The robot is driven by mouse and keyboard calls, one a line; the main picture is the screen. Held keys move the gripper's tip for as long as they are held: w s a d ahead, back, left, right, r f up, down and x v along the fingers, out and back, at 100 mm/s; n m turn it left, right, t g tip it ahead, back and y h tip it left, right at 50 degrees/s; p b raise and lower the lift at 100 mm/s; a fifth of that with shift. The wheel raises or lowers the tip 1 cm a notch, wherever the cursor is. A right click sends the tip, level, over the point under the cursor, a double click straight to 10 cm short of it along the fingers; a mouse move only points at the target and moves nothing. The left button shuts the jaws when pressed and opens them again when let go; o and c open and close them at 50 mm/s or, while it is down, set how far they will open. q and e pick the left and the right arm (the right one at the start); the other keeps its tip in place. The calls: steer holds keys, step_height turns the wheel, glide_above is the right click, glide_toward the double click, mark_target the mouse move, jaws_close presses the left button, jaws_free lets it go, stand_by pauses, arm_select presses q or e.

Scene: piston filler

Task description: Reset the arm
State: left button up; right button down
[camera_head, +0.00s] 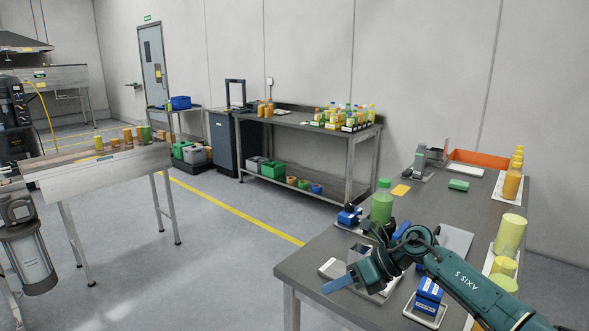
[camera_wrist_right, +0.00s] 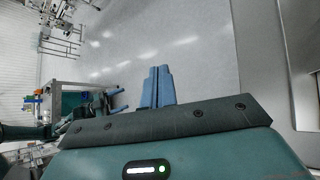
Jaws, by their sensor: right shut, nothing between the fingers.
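My right arm (camera_head: 465,285), teal, comes in from the lower right of the head view over the grey worktable. My right gripper (camera_head: 338,284) has its blue fingers pointing left, near the table's front left corner. In the right wrist view its fingers (camera_wrist_right: 157,72) lie together with nothing between them. The grey floor shows beyond them. The left arm does not show in the head view. Blue and teal parts at the left of the right wrist view may be my left gripper (camera_wrist_right: 105,101), too small to judge.
A green bottle (camera_head: 382,203) stands behind my right wrist, near a blue device (camera_head: 348,215). A blue box (camera_head: 429,293) sits below the arm. Yellow-green cylinders (camera_head: 509,234) stand on the right. An orange bin (camera_head: 478,158) is at the back.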

steer(key=s+a+f+m+t+y, duration=0.2)
steer(key=s+a+m+t+y, duration=0.6)
steer(key=m, duration=0.9)
steer(key=s+d+f+m+h, duration=0.7)
steer(key=s+m, duration=0.3)
steer(key=m, duration=0.2)
steer(key=s+d+f+m+t+h+p, duration=0.1)
steer(key=s+d+f+m+h, duration=0.5)
steer(key=s+m, duration=0.5)
step_height(320, 180, down, 4)
steer(key=shift+d+r+m+h, duration=0.25)
steer(key=shift+d+m+h, duration=0.1)
steer(key=shift+m+h, duration=0.7)
